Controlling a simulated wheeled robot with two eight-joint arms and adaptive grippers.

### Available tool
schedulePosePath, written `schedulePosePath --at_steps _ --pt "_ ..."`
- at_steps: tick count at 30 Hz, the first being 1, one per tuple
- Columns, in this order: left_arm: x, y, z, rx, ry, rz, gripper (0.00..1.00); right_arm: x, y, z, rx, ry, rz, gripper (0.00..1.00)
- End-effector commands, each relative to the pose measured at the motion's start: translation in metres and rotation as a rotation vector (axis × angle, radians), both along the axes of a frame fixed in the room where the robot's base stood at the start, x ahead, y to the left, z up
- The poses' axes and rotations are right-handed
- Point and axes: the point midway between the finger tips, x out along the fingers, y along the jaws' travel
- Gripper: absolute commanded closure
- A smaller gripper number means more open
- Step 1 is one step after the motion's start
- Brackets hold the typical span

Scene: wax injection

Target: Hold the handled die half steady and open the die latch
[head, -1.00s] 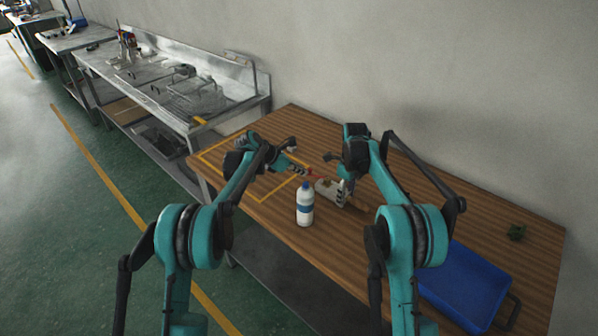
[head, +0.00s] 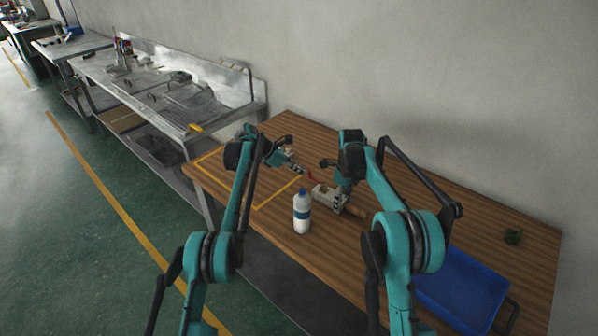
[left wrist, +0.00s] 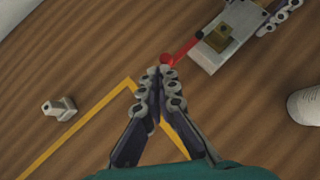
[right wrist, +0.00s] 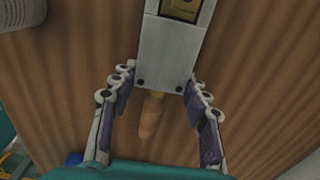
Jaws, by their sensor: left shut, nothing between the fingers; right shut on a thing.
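The die is a pale metal block (head: 325,193) lying on the wooden table, with a brass-coloured inset (left wrist: 219,38) on top. A wooden handle (right wrist: 150,118) sticks out of one end. A red latch lever (left wrist: 184,49) with a round red knob (left wrist: 167,60) sticks out from its other end. My right gripper (right wrist: 158,82) is shut on the handled end of the block, one finger on each side. My left gripper (head: 303,172) is shut and empty, its fingertips (left wrist: 162,73) right beside the knob; I cannot tell whether they touch it.
A white bottle (head: 302,212) stands close in front of the die. A small grey fitting (left wrist: 59,108) lies near the yellow tape outline (left wrist: 85,122). The table's back right is clear.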

Motion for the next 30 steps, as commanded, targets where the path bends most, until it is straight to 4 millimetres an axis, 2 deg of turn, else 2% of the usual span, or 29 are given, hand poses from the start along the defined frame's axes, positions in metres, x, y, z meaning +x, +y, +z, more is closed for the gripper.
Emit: schedulePosePath --at_steps 8,22,26,30 --pt "-0.001 0.000 0.000 0.000 0.000 0.000 1.00 0.000 0.000 0.000 0.000 0.000 0.001 1.00" --pt "-0.016 0.001 0.000 0.000 0.001 0.001 1.00 0.000 0.000 0.000 0.000 0.000 0.001 1.00" --pt "-0.017 0.014 0.000 0.000 0.000 0.003 1.00 0.000 0.000 0.000 0.000 0.000 0.000 1.00" --pt "-0.019 0.043 0.000 0.000 0.001 0.005 1.00 0.000 0.000 0.000 0.000 0.000 0.000 1.00"
